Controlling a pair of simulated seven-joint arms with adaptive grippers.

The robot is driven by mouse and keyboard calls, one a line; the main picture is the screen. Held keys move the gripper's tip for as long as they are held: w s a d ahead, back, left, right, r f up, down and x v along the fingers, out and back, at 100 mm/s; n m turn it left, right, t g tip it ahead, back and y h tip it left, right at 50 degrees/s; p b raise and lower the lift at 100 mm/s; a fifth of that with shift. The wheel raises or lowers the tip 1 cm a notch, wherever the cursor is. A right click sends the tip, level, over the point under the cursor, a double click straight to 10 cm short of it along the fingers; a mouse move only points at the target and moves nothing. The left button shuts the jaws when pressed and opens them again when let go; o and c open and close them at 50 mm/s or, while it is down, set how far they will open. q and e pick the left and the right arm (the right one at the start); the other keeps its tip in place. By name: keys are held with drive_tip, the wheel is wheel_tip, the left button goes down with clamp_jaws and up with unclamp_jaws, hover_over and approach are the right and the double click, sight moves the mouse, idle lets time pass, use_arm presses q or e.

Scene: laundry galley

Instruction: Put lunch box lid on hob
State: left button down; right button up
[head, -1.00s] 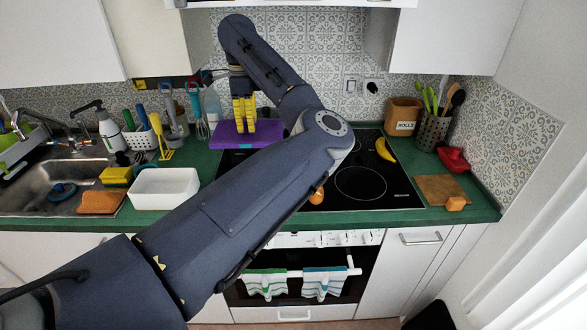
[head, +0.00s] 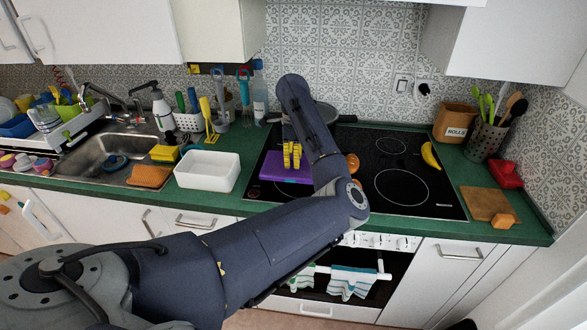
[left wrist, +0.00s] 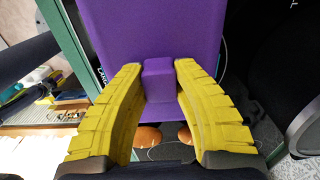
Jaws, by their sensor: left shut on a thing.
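The purple lunch box lid (head: 279,173) is at the front left of the black hob (head: 428,197). My left gripper (head: 291,160) comes down over it with yellow fingers. In the left wrist view, the fingers of my left gripper (left wrist: 158,85) are shut on the raised purple knob of the lid (left wrist: 140,28). I cannot tell whether the lid touches the hob glass or hangs just above it. My left arm hides part of the hob's front edge. My right gripper is not in view.
An orange round thing (head: 353,162), a grey pan (head: 326,112) and a banana (head: 430,156) are on the hob. A white open box (head: 207,171) stands left of it, near the sink (head: 100,160). A cutting board (head: 484,203) lies to the right.

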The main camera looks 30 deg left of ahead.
use_arm(q)
drive_tip(key=shift+f, duration=1.95)
drive_tip(key=shift+f, duration=0.1)
drive_tip(key=c, duration=1.1)
unclamp_jaws()
drive_tip(key=shift+c, duration=0.2)
wheel_tip(320, 180, up, 12)
drive_tip(key=shift+r, duration=0.1)
